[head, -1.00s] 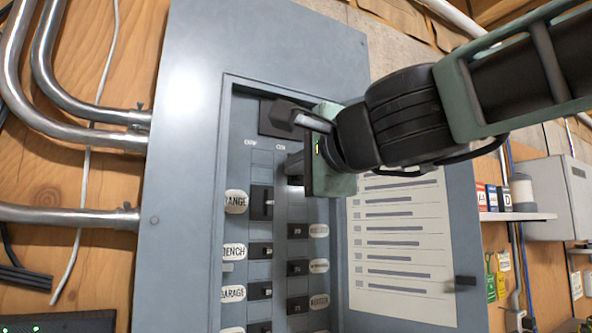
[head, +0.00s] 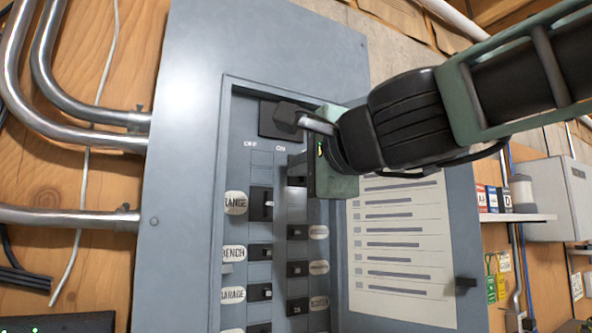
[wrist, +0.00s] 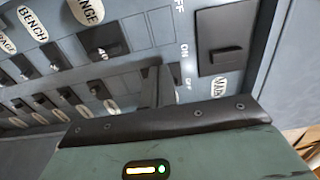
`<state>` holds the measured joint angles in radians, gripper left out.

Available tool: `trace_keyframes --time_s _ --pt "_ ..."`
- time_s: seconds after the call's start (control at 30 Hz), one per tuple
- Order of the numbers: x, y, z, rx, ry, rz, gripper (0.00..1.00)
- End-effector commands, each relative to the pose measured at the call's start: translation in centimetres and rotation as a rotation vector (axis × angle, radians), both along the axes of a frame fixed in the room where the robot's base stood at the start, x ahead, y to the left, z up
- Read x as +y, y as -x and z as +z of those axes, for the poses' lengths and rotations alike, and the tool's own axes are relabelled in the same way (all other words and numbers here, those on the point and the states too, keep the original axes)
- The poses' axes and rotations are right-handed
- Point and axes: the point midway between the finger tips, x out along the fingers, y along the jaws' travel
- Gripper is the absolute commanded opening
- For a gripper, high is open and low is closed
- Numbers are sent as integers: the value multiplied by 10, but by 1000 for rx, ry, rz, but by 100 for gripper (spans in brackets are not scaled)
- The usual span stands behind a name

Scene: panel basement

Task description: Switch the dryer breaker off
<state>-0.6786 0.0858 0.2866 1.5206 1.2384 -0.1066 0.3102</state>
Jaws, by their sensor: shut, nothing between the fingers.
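The grey breaker panel (head: 190,180) stands open with two columns of black breakers. My gripper (head: 292,160) is shut and empty, its fingertips close to the top of the right-hand column, below the main breaker (head: 278,119). In the wrist view the shut fingers (wrist: 151,88) point at the panel beside a partly covered label. I cannot read a dryer label in either view. Whether the fingers touch a breaker lever is unclear.
The range breaker (head: 261,202) is left of the fingers, with bench and garage breakers below it. The panel door (head: 400,250), with a paper list, is swung open on the right. Metal conduits (head: 75,217) run along the left wall.

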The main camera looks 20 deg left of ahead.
Motion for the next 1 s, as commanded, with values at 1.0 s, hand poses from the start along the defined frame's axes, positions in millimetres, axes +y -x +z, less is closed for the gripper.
trace_keyframes --time_s 1.0 --pt "-46 40 0 -2 1 0 0"
